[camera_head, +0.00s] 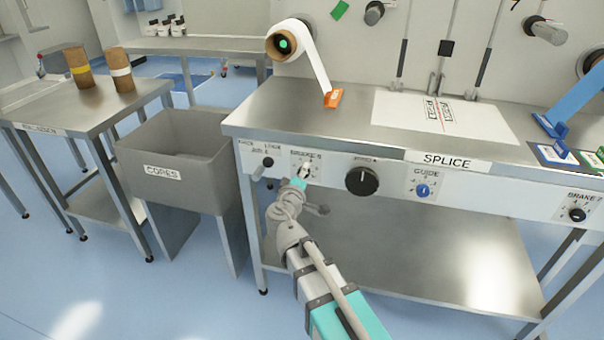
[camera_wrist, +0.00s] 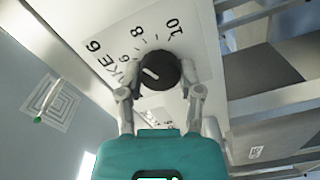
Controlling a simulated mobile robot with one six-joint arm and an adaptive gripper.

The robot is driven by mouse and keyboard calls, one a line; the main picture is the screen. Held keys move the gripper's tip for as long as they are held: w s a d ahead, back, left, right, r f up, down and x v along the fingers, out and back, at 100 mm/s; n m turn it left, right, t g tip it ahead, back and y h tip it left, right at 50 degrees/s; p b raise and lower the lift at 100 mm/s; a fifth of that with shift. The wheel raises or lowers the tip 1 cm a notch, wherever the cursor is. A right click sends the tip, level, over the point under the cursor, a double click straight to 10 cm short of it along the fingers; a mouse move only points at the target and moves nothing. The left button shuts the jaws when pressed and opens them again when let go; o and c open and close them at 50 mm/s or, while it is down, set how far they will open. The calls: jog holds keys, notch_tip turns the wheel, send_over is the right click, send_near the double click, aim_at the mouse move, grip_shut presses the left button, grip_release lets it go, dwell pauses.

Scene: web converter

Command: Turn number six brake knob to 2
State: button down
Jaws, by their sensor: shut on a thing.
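The number six brake knob (camera_wrist: 160,68) is a round black knob on the white front panel, under a label that reads BRAKE 6 in the head view (camera_head: 305,168). My gripper (camera_wrist: 161,82) has one finger on each side of the knob and is shut on it. In the wrist view, the knob's white mark points toward the left of the picture. The numbers 10, 8 and 6 show around the dial; the 2 cannot be made out, and the lower part of the scale is partly hidden by my gripper.
A black lever knob (camera_head: 267,162) sits just left on the panel. A large black knob (camera_head: 362,181), the blue GUIDE knob (camera_head: 422,190) and another brake knob (camera_head: 577,214) lie to the right. The grey CORES bin (camera_head: 178,190) stands left of the steel splice table (camera_head: 265,115).

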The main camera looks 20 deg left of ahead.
jog(key=n, duration=0.7)
jog(key=shift+f, duration=0.1)
jog(key=n, duration=0.7)
jog(key=shift+n, duration=0.3)
jog(key=n, duration=0.3)
jog(key=shift+d+f+n, duration=0.1)
jog(key=shift+n, duration=0.2)
jog(key=n, duration=0.3)
jog(key=shift+n, duration=0.4)
jog(key=n, duration=0.3)
jog(key=shift+d+n, duration=0.1)
jog(key=shift+n, duration=2)
